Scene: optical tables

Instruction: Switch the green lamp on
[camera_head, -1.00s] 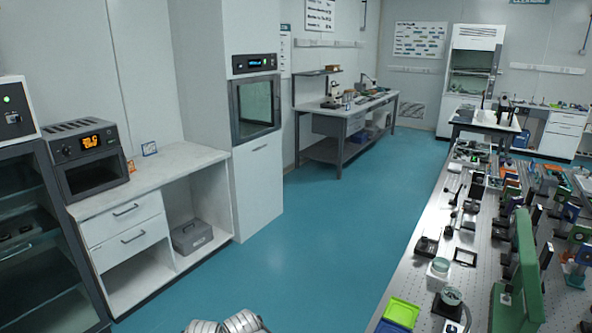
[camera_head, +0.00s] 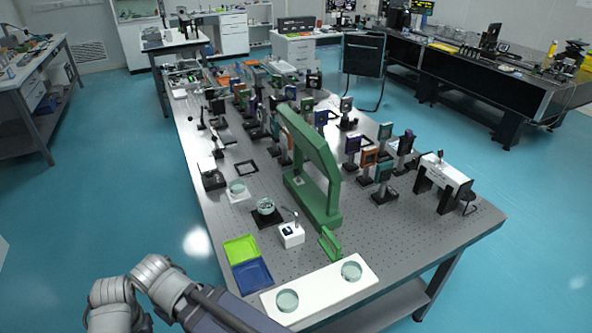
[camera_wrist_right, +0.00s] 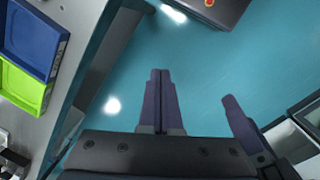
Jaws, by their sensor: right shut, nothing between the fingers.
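I cannot single out a green lamp for certain. A big green arch-shaped frame (camera_head: 318,178) stands upright on the perforated table in the head view. A small green bracket (camera_head: 330,244) stands in front of it. A small white box (camera_head: 291,235) with a dark patch and a thin upright piece on top is beside the bracket. My right gripper (camera_wrist_right: 161,75) is shut and empty over the floor beside the table in the right wrist view. Another purple prong (camera_wrist_right: 238,118) to its right looks like my left gripper; its opening is unclear. Neither gripper's fingertips show in the head view.
A lime tray (camera_head: 241,249) and a blue tray (camera_head: 252,276) lie at the table's near left edge. A white plate with two round dishes (camera_head: 319,291) lies at the near edge. Many mounted optics crowd the table beyond the arch. Blue floor is open on both sides.

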